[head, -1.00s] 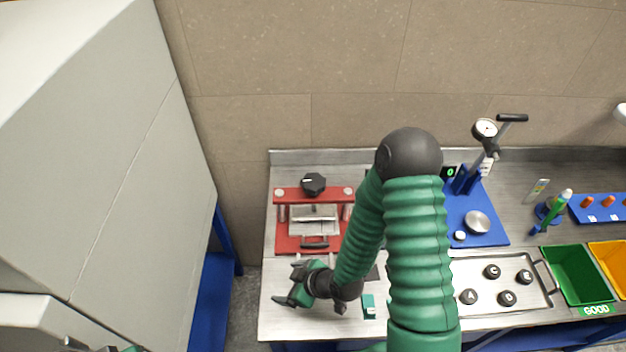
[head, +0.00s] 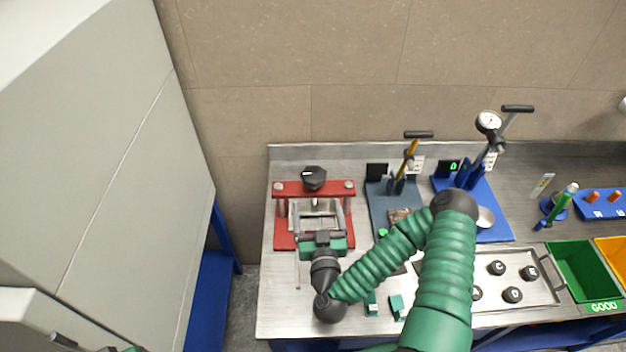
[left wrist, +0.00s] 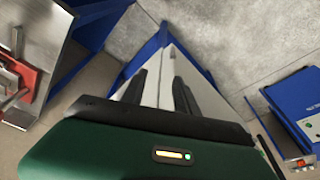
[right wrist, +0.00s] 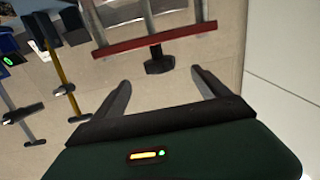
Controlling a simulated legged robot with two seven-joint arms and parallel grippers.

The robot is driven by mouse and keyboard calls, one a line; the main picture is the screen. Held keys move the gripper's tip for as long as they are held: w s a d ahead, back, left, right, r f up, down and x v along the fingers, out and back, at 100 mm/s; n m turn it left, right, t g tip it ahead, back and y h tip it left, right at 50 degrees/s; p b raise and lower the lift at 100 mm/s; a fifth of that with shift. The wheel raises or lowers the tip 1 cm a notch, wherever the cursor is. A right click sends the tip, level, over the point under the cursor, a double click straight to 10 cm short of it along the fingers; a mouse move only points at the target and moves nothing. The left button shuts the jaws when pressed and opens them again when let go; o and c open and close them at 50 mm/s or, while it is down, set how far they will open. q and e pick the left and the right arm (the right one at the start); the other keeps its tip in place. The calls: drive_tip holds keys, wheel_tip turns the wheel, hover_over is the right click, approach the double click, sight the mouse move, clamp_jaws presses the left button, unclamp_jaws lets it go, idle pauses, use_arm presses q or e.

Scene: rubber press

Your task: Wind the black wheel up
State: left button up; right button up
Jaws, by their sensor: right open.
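The black wheel (head: 314,178) sits on top of the red press (head: 290,189), above its crossbar. My right gripper (head: 319,212) is in front of it, over the press, with its fingers pointing at the wall. The right wrist view shows the wheel (right wrist: 158,62) beyond and between the two spread fingertips (right wrist: 160,80). The fingers are apart from the wheel and hold nothing. My left gripper (left wrist: 160,78) is away from the press, its fingers parted and empty. The lower press is partly hidden by my right gripper.
A dark press with a yellow lever (head: 408,160) and a blue gauge stand (head: 487,200) stand right of the red press. A metal tray (head: 545,290) with black pucks and a green bin (head: 582,270) are further right. A large grey cabinet (head: 100,150) borders the left.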

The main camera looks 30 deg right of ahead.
sight(314, 176)
drive_tip(key=p+x, duration=0.1)
drive_tip(key=x, duration=0.6)
drive_tip(key=p+x, duration=0.1)
drive_tip(key=x, duration=0.3)
drive_tip(key=shift+s+d+r+p, duration=0.15)
drive_tip(key=shift+d+r+p, duration=0.05)
drive_tip(key=shift+r+p, duration=0.2)
drive_tip(key=shift+w+d+f, duration=0.1)
drive_tip(key=shift+w+d, duration=0.1)
drive_tip(key=shift+w, duration=0.3)
drive_tip(key=c, duration=1.4)
